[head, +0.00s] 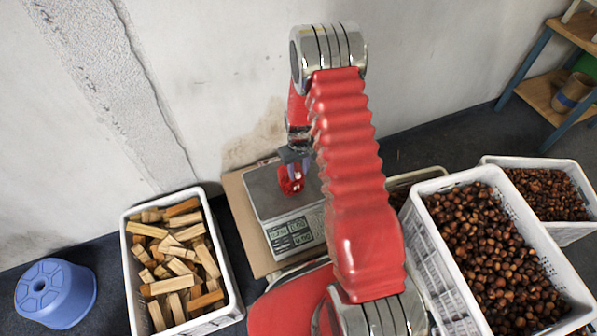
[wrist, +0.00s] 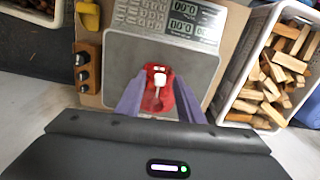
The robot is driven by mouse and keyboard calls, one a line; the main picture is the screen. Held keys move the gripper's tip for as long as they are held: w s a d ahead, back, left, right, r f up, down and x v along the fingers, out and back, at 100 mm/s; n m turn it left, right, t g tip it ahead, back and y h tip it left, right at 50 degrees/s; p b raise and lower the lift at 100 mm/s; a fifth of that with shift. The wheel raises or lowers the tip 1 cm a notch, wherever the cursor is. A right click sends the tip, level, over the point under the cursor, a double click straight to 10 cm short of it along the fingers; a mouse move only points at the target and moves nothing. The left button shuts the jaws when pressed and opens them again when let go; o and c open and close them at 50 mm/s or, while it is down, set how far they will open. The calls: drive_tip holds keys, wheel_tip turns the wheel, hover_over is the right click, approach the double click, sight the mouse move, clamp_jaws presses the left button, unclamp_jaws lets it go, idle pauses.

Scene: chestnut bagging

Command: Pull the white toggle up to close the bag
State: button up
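A small red net bag (wrist: 167,101) stands on the plate of a scale (wrist: 115,60). The white toggle (wrist: 159,78) shows at the middle of the bag in the wrist view, with a pale cord end below it. My gripper (wrist: 159,84) is open, with one grey-purple finger on each side of the bag and toggle. I cannot tell whether the fingers touch the bag. In the head view my gripper (head: 293,160) points down over the red bag (head: 290,180) on the scale (head: 265,190); the toggle is not discernible there.
A crate of wood blocks (head: 234,290) stands left of the scale. A crate of chestnuts (head: 440,262) stands to the right, with another chestnut crate (head: 570,232) behind it. A blue stool (head: 55,293) is at far left. The wall (head: 220,90) is close behind the scale.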

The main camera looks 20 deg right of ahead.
sight(298, 174)
wheel_tip(298, 174, up, 13)
idle(0.7)
drive_tip(key=shift+r, duration=0.1)
drive_tip(key=s+a+r+t, duration=0.2)
drive_tip(key=s+a+r, duration=0.1)
drive_tip(key=s+r, duration=0.5)
drive_tip(key=s+a+r+t, duration=0.1)
drive_tip(key=s+a+r, duration=0.3)
drive_tip(key=s+r, duration=0.5)
drive_tip(key=s+a+r+t, duration=0.2)
drive_tip(key=s+a+r, duration=0.2)
drive_tip(key=s+r, duration=0.5)
drive_tip(key=shift+r+m+t, duration=0.3)
drive_tip(key=shift+r+m, duration=0.1)
drive_tip(key=shift+r, duration=2.85)
